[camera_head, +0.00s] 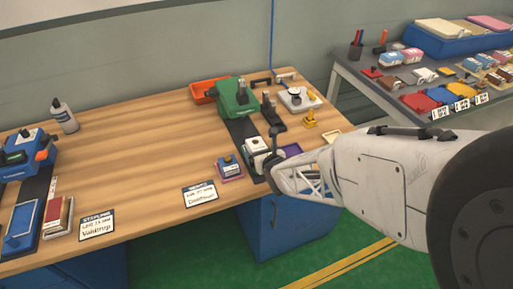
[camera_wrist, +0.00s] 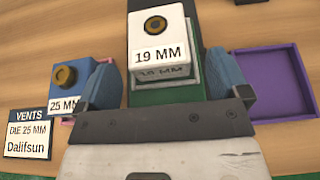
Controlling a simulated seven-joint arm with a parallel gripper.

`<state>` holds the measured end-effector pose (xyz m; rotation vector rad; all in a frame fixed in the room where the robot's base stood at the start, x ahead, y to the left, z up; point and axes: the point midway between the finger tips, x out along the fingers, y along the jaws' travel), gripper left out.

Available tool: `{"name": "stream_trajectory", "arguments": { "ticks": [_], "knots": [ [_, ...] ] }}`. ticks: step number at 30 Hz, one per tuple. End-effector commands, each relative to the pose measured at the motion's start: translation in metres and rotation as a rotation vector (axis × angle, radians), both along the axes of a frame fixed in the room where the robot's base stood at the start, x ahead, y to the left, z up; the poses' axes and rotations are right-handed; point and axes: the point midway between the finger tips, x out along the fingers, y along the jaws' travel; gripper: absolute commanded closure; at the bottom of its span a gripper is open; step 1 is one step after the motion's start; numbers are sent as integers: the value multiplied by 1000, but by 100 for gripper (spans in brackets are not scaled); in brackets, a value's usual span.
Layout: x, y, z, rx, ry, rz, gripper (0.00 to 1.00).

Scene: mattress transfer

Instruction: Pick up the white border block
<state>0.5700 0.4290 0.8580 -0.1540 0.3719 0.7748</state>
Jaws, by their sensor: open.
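A white block (camera_wrist: 160,40) marked 19 MM, with a round brass-coloured knob on top, is in the upper middle of the wrist view. It sits on a green base, and in the head view the white block (camera_head: 256,144) stands in front of the green machine (camera_head: 238,98). My gripper (camera_wrist: 166,80) is open. One blue fingertip is at the left and one at the right, with the block's near face between and just beyond them. I cannot tell whether either finger touches it. In the head view my gripper (camera_head: 272,168) partly hides this spot.
A blue 25 MM block (camera_wrist: 70,78) stands close to the left finger, beside a VENTS card (camera_wrist: 28,132). A purple tray (camera_wrist: 313,85) lies close on the right. The wooden table (camera_head: 130,130) is clear at centre left. A second table (camera_head: 350,72) stands at right.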

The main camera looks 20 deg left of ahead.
Motion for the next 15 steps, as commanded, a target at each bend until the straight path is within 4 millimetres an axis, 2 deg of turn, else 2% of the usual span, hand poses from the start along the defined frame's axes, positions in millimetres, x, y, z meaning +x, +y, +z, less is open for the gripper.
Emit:
{"name": "stream_trajectory", "arguments": {
  "ticks": [8,11,15],
  "knots": [
    [0,0,0,0,0,0,6],
    [0,0,0,0,0,0,19],
    [0,0,0,0,0,0,40]
  ]
}}
